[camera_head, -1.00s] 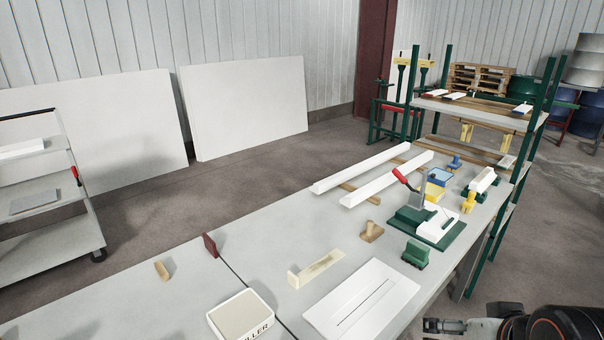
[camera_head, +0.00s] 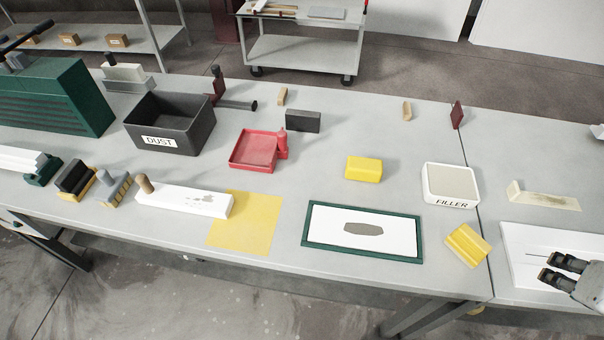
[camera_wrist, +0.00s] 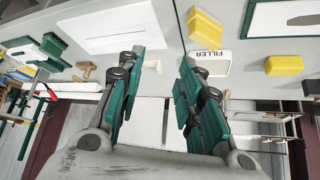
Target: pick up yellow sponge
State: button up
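A plain yellow block (camera_head: 364,168), which looks like the sponge, lies on the grey table left of the filler tub. A second yellow piece (camera_head: 467,245) with a ridged top lies nearer the front edge, right of the green-framed board. In the wrist view the plain block (camera_wrist: 284,65) is at the right and the ridged piece (camera_wrist: 205,30) is at the top. My gripper (camera_head: 560,268) is at the right of the head view, over the white panel. In the wrist view my gripper (camera_wrist: 163,62) has its green fingers apart with nothing between them.
The filler tub (camera_head: 450,186) stands between the yellow pieces and a cream angled piece (camera_head: 543,197). The green-framed board (camera_head: 318,245), red tray (camera_head: 253,150) and black dust bin (camera_head: 170,125) stand to the left. Bare table lies behind the plain yellow block.

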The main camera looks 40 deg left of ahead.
aim_at(367, 169)
jog(key=u, duration=1.25)
jog(key=z, duration=2.2)
jog(key=u, duration=2.2)
jog(key=i, duration=0.55)
